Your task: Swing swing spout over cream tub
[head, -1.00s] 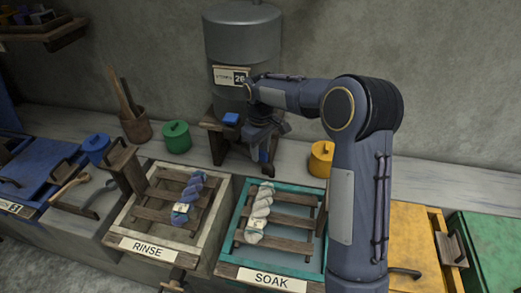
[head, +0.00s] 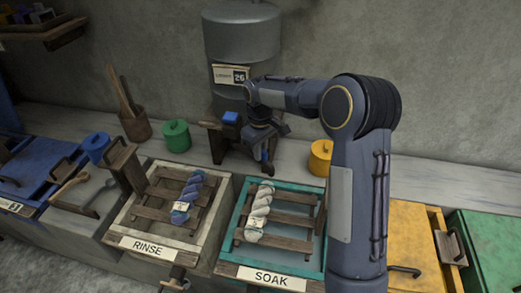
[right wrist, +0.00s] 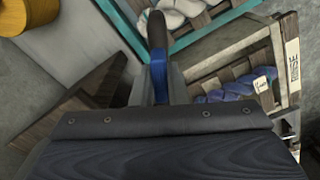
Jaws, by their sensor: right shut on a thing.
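The cream tub (head: 113,222), marked RINSE, stands left of the teal tub (head: 229,246) and holds wooden slats with a blue skein. The grey tank (head: 242,48) stands behind on a dark wooden stand, with a blue block (head: 231,118) at its base. My right gripper (head: 264,148) is low in front of the tank, behind the teal tub. It is shut on a blue, dark-tipped handle, seen upright between the fingers in the right wrist view (right wrist: 159,75). I take this for the swing spout's handle; the spout's pipe is hidden by my wrist. My left gripper is out of view.
The teal tub, marked SOAK, holds a white skein (head: 260,212). A green pot (head: 176,136), a yellow pot (head: 320,158) and a wooden tool holder (head: 134,125) stand on the ledge. A yellow box (head: 408,222) and a green box (head: 490,245) lie right.

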